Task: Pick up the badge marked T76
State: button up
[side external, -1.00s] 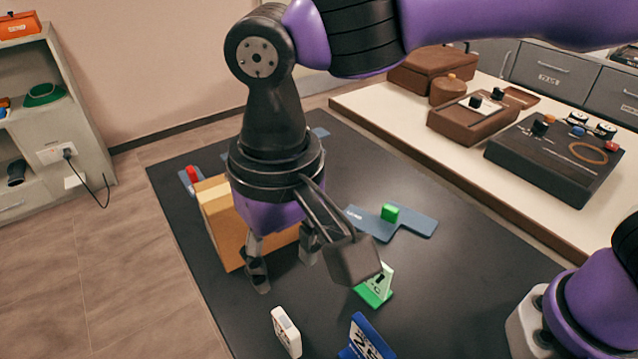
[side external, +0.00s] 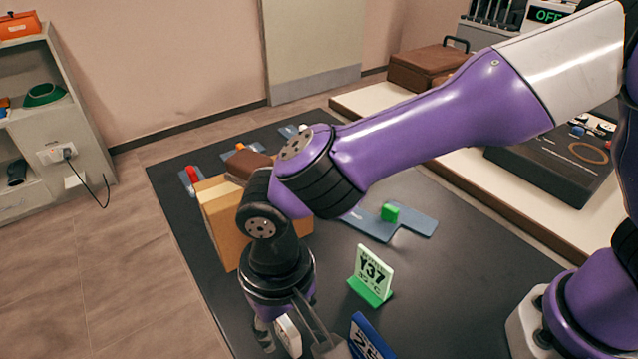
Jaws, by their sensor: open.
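A white badge (side external: 289,337) stands at the front of the dark table, turned nearly edge-on, so its marking cannot be read. My gripper (side external: 284,334) is low at this badge, pointing down, with one finger visible just left of it. A green-based badge marked Y37 (side external: 374,272) stands upright to the right. A blue badge (side external: 369,341) is at the bottom edge, partly cut off, its marking only partly visible. No T76 marking is readable.
A cardboard box (side external: 221,222) stands behind my gripper, partly hidden by my arm. A green block (side external: 390,213) sits on a blue-grey plate (side external: 415,226). A red piece (side external: 193,174) is at the far left. Bare dark table (side external: 455,285) lies right of the badges.

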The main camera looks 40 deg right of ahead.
grip_shut()
